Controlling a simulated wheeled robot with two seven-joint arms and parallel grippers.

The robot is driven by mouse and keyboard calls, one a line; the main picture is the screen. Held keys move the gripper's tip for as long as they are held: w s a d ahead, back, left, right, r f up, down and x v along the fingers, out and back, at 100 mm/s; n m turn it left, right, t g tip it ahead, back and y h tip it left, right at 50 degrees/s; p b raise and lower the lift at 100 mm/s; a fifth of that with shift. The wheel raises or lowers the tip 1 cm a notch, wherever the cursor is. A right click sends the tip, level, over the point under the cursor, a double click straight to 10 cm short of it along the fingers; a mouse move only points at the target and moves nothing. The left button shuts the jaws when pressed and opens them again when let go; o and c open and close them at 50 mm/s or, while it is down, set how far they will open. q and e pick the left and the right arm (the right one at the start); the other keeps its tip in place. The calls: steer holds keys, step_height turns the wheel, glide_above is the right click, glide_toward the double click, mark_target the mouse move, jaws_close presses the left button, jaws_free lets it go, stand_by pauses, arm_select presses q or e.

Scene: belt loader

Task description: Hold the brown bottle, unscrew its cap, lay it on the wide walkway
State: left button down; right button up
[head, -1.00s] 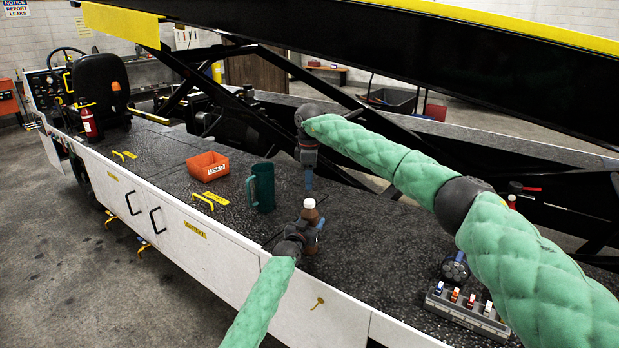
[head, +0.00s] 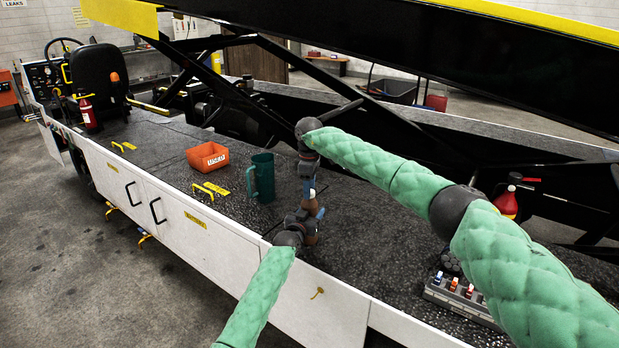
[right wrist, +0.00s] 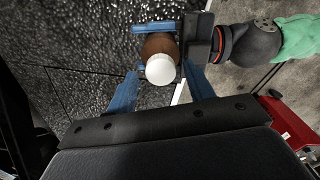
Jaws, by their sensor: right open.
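The brown bottle (head: 311,230) stands upright at the near edge of the dark speckled walkway (head: 375,255). My left gripper (head: 311,222) is shut around its body from the near side. In the right wrist view the bottle's brown body (right wrist: 158,44) shows beside a blue finger of my left gripper, with the round white cap (right wrist: 160,70) on top. My right gripper (head: 309,187) points down right above the bottle, open. Its blue fingers (right wrist: 161,82) lie on either side of the cap; I cannot tell if they touch it. In the head view the cap is mostly hidden.
A green mug (head: 261,178) and an orange bin (head: 208,157) stand left of the bottle. A yellow handle (head: 210,190) is near them. A grey rack (head: 462,298) with several small coloured items and a red bottle (head: 507,204) are at right. The deck between is clear.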

steer(key=shift+f, duration=0.45)
steer(key=c, duration=1)
steer(key=shift+c, duration=0.2)
